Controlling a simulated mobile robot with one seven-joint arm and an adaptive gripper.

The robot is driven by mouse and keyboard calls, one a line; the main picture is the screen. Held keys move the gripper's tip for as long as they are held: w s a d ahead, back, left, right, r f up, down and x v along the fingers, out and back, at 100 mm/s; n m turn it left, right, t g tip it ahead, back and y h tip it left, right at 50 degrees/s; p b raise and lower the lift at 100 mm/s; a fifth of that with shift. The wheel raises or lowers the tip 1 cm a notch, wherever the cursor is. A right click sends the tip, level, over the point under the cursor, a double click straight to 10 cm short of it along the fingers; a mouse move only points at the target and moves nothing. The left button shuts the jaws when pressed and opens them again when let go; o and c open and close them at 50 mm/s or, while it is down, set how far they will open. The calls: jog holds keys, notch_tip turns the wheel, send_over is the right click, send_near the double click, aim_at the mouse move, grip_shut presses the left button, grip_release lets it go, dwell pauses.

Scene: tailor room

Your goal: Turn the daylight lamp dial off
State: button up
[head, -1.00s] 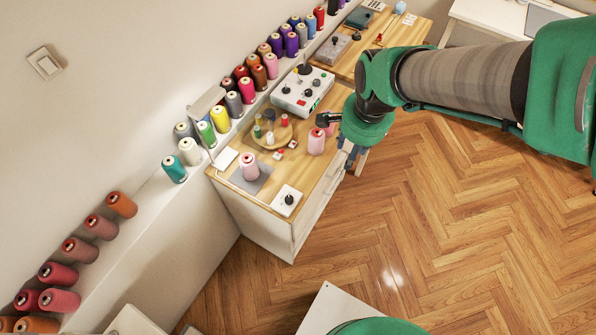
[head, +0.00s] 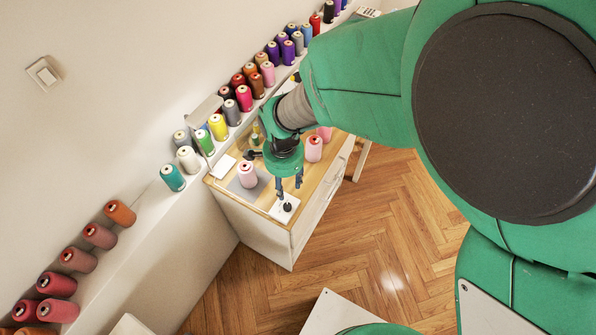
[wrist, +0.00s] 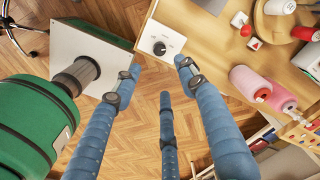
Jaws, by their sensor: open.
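A black dial (head: 287,207) sits on a small white plate at the front corner of the wooden cabinet top. No name on it can be read, so I cannot tell for sure that it is the daylight lamp dial. The dial also shows in the wrist view (wrist: 159,48), just beyond the fingertips. My gripper (head: 288,190) points down over the plate, its fingers spread and empty. In the wrist view, the blue fingers of my gripper (wrist: 158,72) stand apart on both sides below the dial. I see no clear contact, and the dial's setting is too small to read.
Pink thread spools (head: 247,175) (head: 314,149) stand close to my gripper on the cabinet top (head: 222,184). Rows of coloured spools line the ledge by the wall. My arm hides the back of the cabinet.

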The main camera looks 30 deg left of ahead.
aim_at(288, 205)
notch_tip(288, 205, down, 14)
jog(key=shift+r+b, duration=0.1)
jog(key=shift+b, duration=1)
jog(key=shift+c, duration=0.3)
grip_shut()
